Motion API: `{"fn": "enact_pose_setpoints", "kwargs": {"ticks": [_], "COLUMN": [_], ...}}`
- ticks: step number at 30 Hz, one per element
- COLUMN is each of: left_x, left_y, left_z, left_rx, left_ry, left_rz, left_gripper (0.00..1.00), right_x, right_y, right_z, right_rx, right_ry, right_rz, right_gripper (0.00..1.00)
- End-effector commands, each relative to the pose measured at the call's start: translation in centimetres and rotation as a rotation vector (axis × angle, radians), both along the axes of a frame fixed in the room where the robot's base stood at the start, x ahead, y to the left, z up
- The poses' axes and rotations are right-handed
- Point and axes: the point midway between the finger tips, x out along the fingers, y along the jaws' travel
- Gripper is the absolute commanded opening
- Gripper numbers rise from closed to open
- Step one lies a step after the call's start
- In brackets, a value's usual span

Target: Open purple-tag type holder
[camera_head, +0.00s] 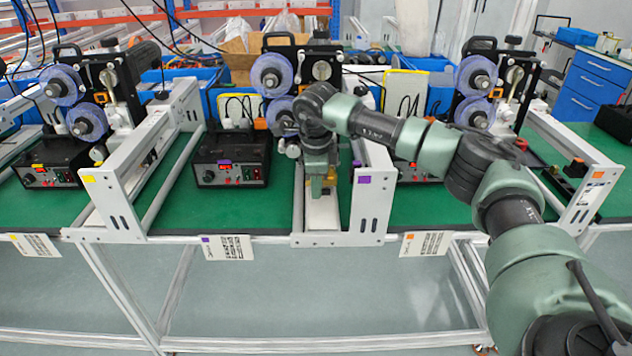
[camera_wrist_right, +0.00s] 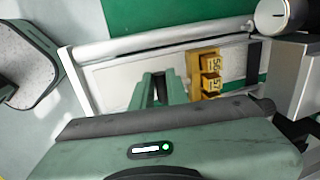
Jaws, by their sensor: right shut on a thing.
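The purple tag (camera_head: 364,180) is on the white frame of the middle coder. My right gripper (camera_head: 319,186) reaches down just left of that frame. In the right wrist view its two green fingers (camera_wrist_right: 160,84) are close together over the pale plate of the type holder (camera_wrist_right: 116,82). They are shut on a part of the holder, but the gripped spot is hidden. Yellow type blocks (camera_wrist_right: 210,74) with raised characters sit to the right of the fingers. I cannot tell whether the holder has opened at all. My left gripper is not in view.
Similar coders with blue-white rolls stand at left (camera_head: 62,84) and right (camera_head: 478,75). A black control box (camera_head: 232,160) stands left of the gripper. White side frames (camera_head: 115,205) rise beside the arm. The green bench top (camera_head: 265,210) has clear patches.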

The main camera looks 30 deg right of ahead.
Motion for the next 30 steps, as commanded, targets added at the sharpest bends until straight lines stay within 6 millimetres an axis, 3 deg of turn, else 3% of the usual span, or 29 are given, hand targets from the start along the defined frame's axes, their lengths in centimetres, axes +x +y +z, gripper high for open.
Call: {"fn": "enact_pose_setpoints", "kwargs": {"ticks": [3, 6, 7, 9, 13, 20, 30], "left_x": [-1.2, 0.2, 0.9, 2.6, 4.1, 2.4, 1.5], "left_y": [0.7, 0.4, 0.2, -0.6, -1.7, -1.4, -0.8], "left_z": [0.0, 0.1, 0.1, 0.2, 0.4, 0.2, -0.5], "left_rx": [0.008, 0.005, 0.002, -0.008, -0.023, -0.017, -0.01], "left_ry": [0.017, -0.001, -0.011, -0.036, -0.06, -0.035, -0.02], "left_rz": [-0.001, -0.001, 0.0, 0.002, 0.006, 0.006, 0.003], "left_gripper": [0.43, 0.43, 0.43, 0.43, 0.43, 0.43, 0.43], "right_x": [0.4, 0.4, 0.4, 0.4, 0.3, 0.3, -0.6], "right_y": [0.0, 0.0, 0.0, 0.0, 0.0, 0.0, 0.6], "right_z": [0.9, 0.9, 0.9, 0.8, 0.7, 0.9, 6.0], "right_rx": [0.002, 0.002, 0.002, 0.002, 0.002, 0.001, 0.0], "right_ry": [-0.019, -0.019, -0.019, -0.016, -0.015, -0.015, -0.018], "right_rz": [-0.001, -0.001, -0.001, 0.0, 0.0, 0.0, 0.0], "right_gripper": [0.0, 0.0, 0.18, 0.37, 0.37, 0.37, 0.37]}}
